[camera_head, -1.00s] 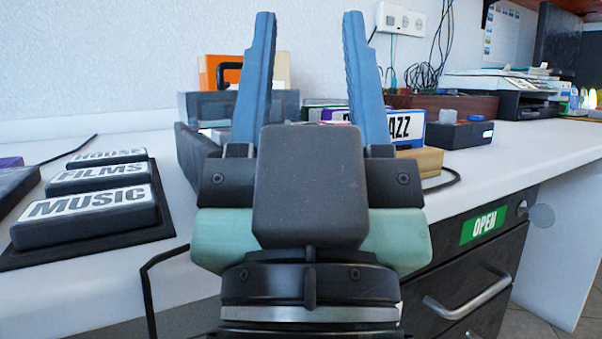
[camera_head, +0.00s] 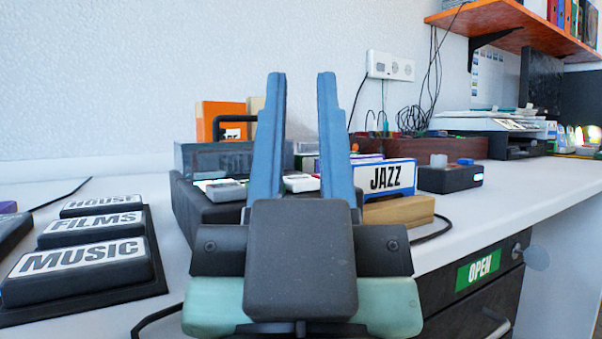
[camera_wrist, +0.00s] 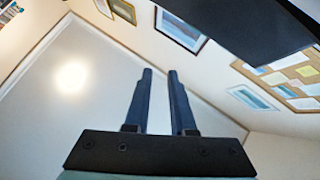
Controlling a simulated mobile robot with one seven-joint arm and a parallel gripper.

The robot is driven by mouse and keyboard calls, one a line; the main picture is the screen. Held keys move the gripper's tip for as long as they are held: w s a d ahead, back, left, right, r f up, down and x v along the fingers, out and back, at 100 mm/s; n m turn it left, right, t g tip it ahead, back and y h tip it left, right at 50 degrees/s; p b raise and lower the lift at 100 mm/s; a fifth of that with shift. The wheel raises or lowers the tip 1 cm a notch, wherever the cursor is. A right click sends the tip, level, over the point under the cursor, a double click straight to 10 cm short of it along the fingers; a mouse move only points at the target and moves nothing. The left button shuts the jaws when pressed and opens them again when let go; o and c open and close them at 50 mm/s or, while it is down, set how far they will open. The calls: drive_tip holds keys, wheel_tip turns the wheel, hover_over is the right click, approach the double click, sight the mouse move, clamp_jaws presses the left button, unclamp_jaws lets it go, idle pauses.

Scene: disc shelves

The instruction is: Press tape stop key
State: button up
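A dark tape player (camera_head: 196,212) with a raised smoky lid (camera_head: 205,158) stands on the counter behind my gripper. Light grey keys (camera_head: 222,190) show along its front left of the fingers, and another pale key (camera_head: 301,184) shows between them. I cannot read any mark that tells which is the stop key. My gripper (camera_head: 302,80) points upward in front of the player, its two blue fingers apart and empty. The fingers hide part of the player and its keys.
Black pads labelled HOUSE (camera_head: 103,204), FILMS (camera_head: 95,222) and MUSIC (camera_head: 80,262) lie at left. A blue JAZZ box (camera_head: 386,179) stands right of the fingers, on a wooden block (camera_head: 398,210). A dark box (camera_head: 448,178) sits farther right.

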clamp_jaws()
idle(1.4)
